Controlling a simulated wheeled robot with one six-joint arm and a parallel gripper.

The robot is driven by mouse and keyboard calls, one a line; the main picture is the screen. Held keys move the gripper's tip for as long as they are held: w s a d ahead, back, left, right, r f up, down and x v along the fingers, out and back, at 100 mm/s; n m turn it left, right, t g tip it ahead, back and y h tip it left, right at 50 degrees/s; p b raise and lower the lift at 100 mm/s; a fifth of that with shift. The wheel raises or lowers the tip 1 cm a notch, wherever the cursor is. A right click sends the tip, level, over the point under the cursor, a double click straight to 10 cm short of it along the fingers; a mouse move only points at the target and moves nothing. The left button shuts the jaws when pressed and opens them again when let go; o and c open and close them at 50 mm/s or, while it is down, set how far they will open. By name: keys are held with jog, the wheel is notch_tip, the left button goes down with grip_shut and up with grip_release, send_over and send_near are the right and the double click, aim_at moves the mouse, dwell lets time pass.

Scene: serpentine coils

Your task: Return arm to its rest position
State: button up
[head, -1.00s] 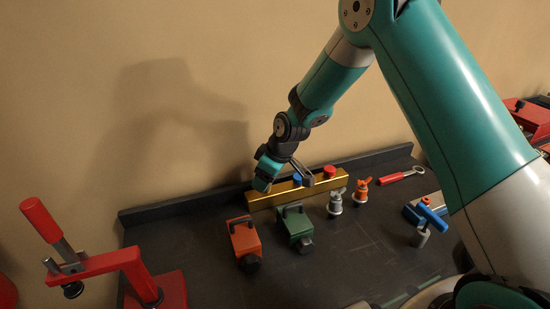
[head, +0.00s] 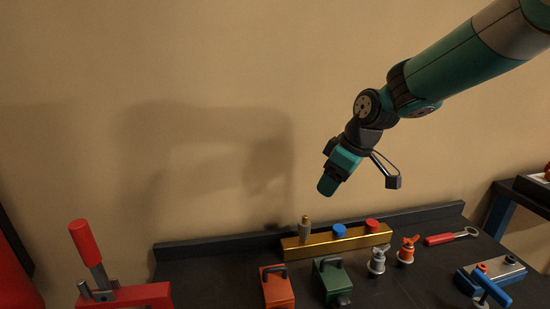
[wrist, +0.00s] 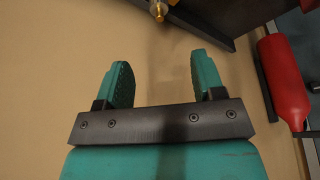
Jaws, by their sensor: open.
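My gripper (head: 328,187) hangs in the air above the back of the dark workbench (head: 215,262), in front of the tan wall. In the wrist view its two teal fingers (wrist: 157,80) are spread apart with nothing between them. The teal and grey arm reaches in from the upper right of the head view. Below the gripper is a gold bar (head: 325,243) with a brass-coloured fitting (head: 305,228), a blue knob (head: 339,230) and a red knob (head: 372,225) on top.
An orange block (head: 277,288), a green block (head: 331,283), a grey valve (head: 377,261) and an orange valve (head: 407,250) stand on the bench. A red-handled clamp (head: 85,243) is at lower left. A red cylinder (wrist: 284,82) shows in the wrist view. The air around the gripper is clear.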

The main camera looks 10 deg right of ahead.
jog(key=s+a+r+g, duration=0.1)
jog(key=s+a, duration=0.2)
jog(key=s, duration=0.6)
jog(key=s+a+r+m+g, duration=0.1)
jog(key=s+a, duration=0.2)
jog(key=s, duration=0.7)
jog(key=s+a+r+m+g+y, duration=0.1)
jog(key=s+a, duration=0.1)
jog(key=s, duration=0.7)
jog(key=shift+s+a, duration=0.25)
jog(key=shift+a, duration=0.15)
